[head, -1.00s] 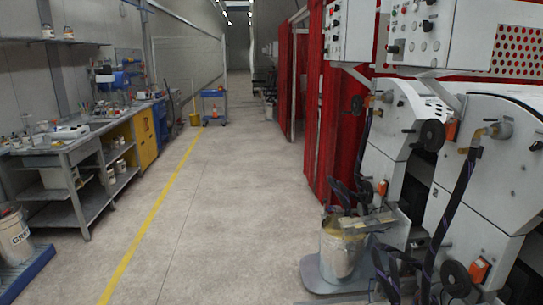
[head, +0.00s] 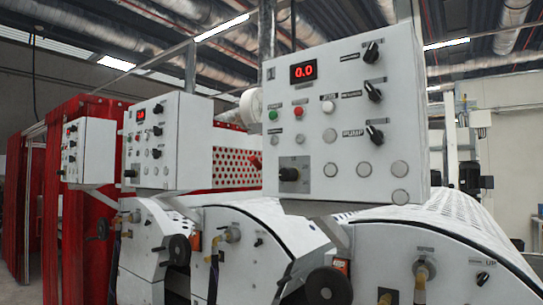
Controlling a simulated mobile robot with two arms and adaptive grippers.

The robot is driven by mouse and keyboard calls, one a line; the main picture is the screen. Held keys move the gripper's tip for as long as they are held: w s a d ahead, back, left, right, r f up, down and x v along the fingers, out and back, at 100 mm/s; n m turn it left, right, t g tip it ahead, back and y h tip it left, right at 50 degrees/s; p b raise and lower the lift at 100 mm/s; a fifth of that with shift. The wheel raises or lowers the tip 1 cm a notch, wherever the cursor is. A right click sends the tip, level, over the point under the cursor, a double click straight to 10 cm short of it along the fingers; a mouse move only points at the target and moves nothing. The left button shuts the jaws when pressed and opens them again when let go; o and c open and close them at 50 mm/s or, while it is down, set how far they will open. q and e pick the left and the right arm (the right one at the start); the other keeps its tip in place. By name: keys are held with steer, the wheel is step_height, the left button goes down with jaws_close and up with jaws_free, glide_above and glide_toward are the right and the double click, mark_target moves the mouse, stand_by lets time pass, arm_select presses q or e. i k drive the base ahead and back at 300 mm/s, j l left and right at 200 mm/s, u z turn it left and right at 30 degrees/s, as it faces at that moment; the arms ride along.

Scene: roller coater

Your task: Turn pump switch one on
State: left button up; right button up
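A large white control panel (head: 340,120) fills the right middle of the head view. Its red display (head: 303,71) reads 0.0. A label reading PUMP (head: 352,133) sits left of a black rotary switch (head: 374,135), the lowest of three down the panel's right side. A second control panel (head: 150,140) and a third (head: 88,150) stand farther left, with smaller displays and knobs. I cannot tell which panel carries number one. The exact switch positions are too small to read. Neither of my grippers is in view.
White roller machines (head: 240,245) stand below the panels, with black handwheels (head: 328,287) and hoses sticking out. Red curtains (head: 85,240) hang at the left. Pipes and lights run along the ceiling. A pale wall (head: 510,160) is at the right.

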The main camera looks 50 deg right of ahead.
mark_target(377, 137)
steer(key=k+l+z, duration=0.1)
steer(key=z, duration=1.75)
steer(key=k+l, duration=0.05)
steer(key=l, duration=0.05)
